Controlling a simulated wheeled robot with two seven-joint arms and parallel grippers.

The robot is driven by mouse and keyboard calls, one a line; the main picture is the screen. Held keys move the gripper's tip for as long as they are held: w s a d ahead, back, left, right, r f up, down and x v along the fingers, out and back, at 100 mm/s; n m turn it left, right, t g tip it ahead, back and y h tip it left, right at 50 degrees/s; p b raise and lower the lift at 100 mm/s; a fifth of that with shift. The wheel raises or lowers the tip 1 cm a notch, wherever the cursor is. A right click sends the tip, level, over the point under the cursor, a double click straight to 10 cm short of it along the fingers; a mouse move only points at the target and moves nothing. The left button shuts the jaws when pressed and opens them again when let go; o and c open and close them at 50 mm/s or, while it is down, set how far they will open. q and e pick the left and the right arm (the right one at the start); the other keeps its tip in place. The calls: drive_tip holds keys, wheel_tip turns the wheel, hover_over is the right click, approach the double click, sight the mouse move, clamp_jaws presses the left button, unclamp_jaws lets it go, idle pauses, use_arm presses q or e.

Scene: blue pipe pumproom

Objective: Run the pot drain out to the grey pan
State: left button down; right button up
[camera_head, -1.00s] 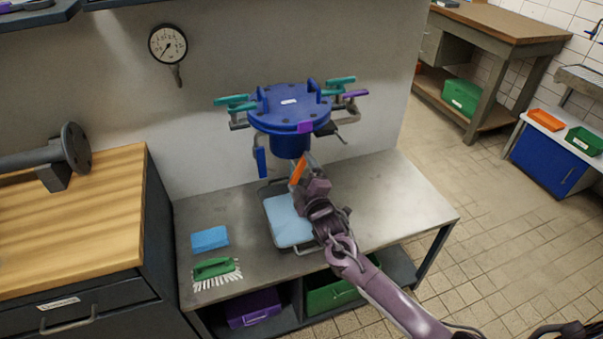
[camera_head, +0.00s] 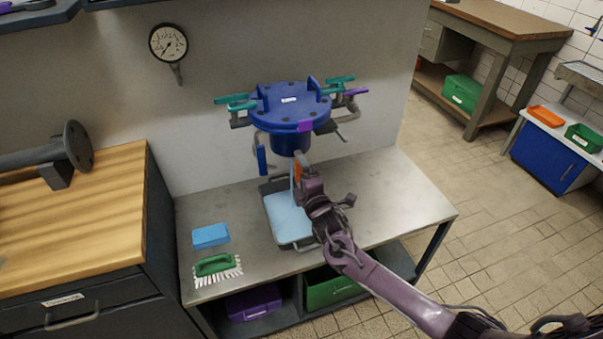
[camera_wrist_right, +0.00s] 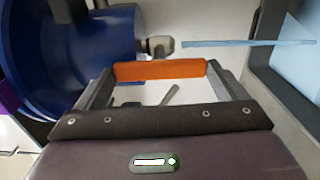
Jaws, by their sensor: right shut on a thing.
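The blue pot (camera_head: 290,108) with its bolted lid stands above the bench; its side fills the left of the right wrist view (camera_wrist_right: 70,50). The grey pan (camera_head: 268,190) lies on the bench below it, with a light-blue surface inside. A drain spout (camera_wrist_right: 160,45) shows in the wrist view, and a thin light-blue stream (camera_wrist_right: 250,43) runs from it toward the pan. My right gripper (camera_wrist_right: 160,85) is shut on the orange drain handle (camera_wrist_right: 160,70), which stands nearly upright below the pot (camera_head: 297,170). My left gripper is out of view.
Teal handles (camera_head: 236,101) and purple handles (camera_head: 356,91) stick out around the pot. A blue sponge (camera_head: 210,236) and a green brush (camera_head: 216,265) lie left of the pan. The bench top (camera_head: 400,190) is clear on the right.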

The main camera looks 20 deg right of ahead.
drive_tip(key=shift+f, duration=0.1)
drive_tip(key=o, duration=0.7)
drive_tip(key=s, duration=0.7)
drive_tip(key=shift+s+d, duration=0.1)
drive_tip(key=shift+s, duration=0.3)
